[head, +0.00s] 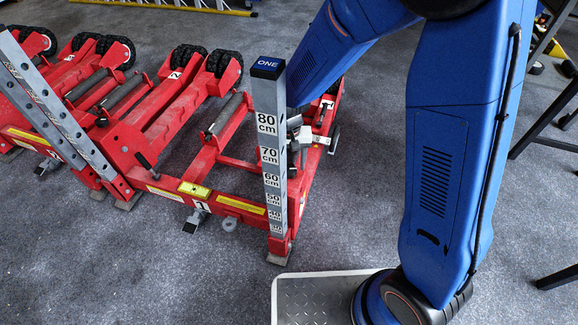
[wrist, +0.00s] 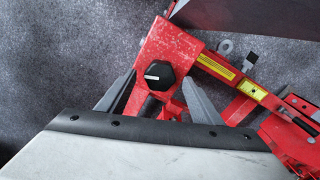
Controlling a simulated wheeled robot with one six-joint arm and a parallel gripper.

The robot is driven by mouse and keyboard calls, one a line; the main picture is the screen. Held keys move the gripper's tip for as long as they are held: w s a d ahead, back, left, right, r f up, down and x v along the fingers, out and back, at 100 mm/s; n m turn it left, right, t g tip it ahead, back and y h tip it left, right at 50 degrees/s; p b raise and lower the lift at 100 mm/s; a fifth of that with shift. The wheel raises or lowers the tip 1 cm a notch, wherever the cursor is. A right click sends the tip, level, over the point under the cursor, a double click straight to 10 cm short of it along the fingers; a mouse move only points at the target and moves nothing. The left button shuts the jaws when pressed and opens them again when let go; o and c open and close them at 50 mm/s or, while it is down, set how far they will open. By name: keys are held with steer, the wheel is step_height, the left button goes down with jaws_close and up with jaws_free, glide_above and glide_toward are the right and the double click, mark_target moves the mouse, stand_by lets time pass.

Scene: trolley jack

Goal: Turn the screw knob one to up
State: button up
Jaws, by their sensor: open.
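The jack marked ONE is a red frame with a grey measuring post (head: 268,140) that carries a blue cap and cm marks. In the wrist view, a black six-sided knob (wrist: 160,74) with a small white mark sits on a red beam (wrist: 176,42). My gripper (wrist: 160,79) is open, with one grey finger on each side of the beam and knob. I cannot tell whether either finger touches them. In the head view the knob cannot be made out, and my gripper is mostly hidden behind the post and my blue arm.
More red jacks with black wheels (head: 116,51) stand close by on the left. A yellow-labelled red bar (wrist: 232,76) runs right of the knob. A dark panel (wrist: 250,15) is at the top right of the wrist view. Grey carpet (head: 130,255) is clear at the front left.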

steer(key=shift+f, duration=0.85)
steer(key=c, duration=1.1)
steer(key=shift+n, duration=0.3)
steer(key=n, duration=0.9)
steer(key=shift+n, duration=2.2)
